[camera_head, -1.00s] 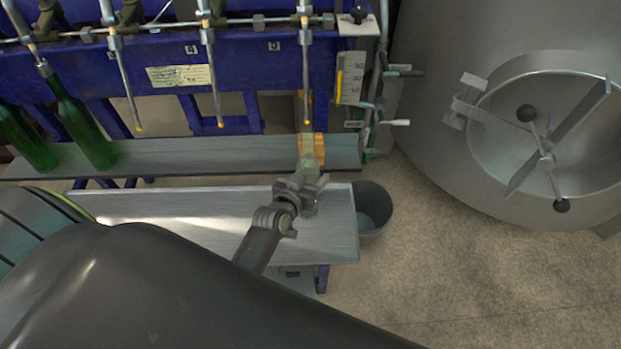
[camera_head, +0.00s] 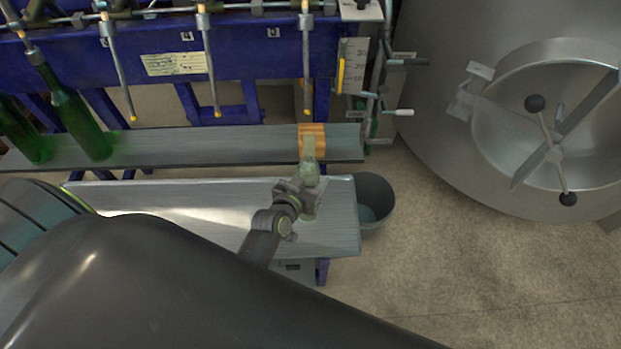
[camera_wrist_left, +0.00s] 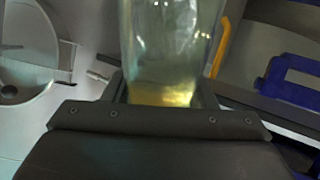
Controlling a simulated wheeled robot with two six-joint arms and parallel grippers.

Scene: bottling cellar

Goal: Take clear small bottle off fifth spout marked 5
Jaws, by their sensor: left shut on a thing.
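The clear small bottle (camera_head: 309,170) is held by my left gripper (camera_head: 298,194) near the front edge of the filler's shelf. In the left wrist view the clear bottle (camera_wrist_left: 170,40) fills the space above the jaws, with some yellowish liquid at its low end. The fifth spout (camera_head: 306,65), under the mark 5 (camera_head: 274,33), hangs down with a yellow tip. In the picture that tip is above the bottle's mouth, with a gap between them. My left gripper is shut on the bottle. My right gripper is not in view.
Green bottles (camera_head: 80,120) stand at the left. A pale work table (camera_head: 200,205) lies in front, with a grey bucket (camera_head: 372,205) at its right end. A steel tank (camera_head: 450,150) stands right.

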